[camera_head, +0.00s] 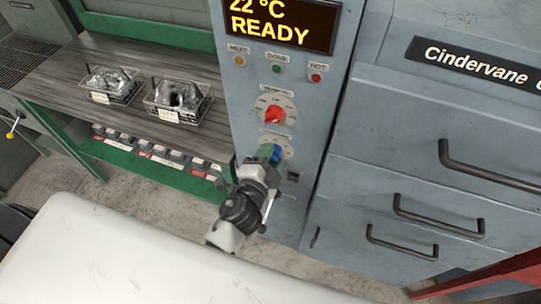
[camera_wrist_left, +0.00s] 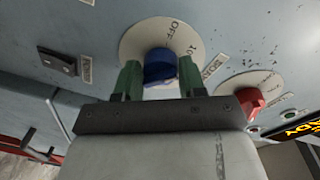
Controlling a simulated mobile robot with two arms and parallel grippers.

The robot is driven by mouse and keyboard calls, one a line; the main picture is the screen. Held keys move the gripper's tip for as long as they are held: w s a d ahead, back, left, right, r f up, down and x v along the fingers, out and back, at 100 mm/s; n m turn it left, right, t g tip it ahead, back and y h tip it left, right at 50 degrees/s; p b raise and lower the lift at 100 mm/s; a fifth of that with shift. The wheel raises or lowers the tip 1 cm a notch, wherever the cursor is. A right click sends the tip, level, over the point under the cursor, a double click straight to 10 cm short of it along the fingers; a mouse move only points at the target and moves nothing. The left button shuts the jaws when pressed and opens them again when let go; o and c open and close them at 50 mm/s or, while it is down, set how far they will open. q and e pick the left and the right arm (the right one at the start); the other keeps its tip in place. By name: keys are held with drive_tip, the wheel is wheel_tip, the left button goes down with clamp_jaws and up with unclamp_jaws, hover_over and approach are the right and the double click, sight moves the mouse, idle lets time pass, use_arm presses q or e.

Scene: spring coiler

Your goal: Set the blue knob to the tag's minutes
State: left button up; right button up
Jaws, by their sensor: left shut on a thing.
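The blue knob (camera_head: 277,153) sits on a pale round dial low on the grey control panel. My left gripper (camera_head: 269,154) is shut on it and partly hides it and its dial in the head view. In the left wrist view the green fingers of the left gripper (camera_wrist_left: 159,80) stand on either side of the blue knob (camera_wrist_left: 159,64). "OFF" and "10" show on the dial (camera_wrist_left: 190,38) there; the knob's exact setting cannot be read. Two wire baskets (camera_head: 108,84) (camera_head: 178,102) carry pale tags (camera_head: 100,97) (camera_head: 167,115), too small to read. My right gripper is not in view.
A red knob (camera_head: 273,115) sits above on its own dial. The display (camera_head: 280,22) reads "22 °C READY", above amber, green and red lamps. Grey drawers (camera_head: 420,150) with dark handles stand at right. A wooden bench (camera_head: 60,75) holds the baskets at left.

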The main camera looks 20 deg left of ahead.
use_arm(q)
drive_tip(key=shift+r, duration=0.15)
drive_tip(key=o, duration=0.9)
drive_tip(key=s+b, duration=0.1)
drive_tip(key=s, duration=0.2)
drive_tip(key=s+b, duration=0.1)
drive_tip(key=s, duration=0.3)
drive_tip(key=s+a+b, duration=0.1)
drive_tip(key=s+b, duration=0.1)
drive_tip(key=s, duration=0.1)
drive_tip(key=shift+s+r, duration=0.2)
drive_tip(key=shift+s, duration=0.2)
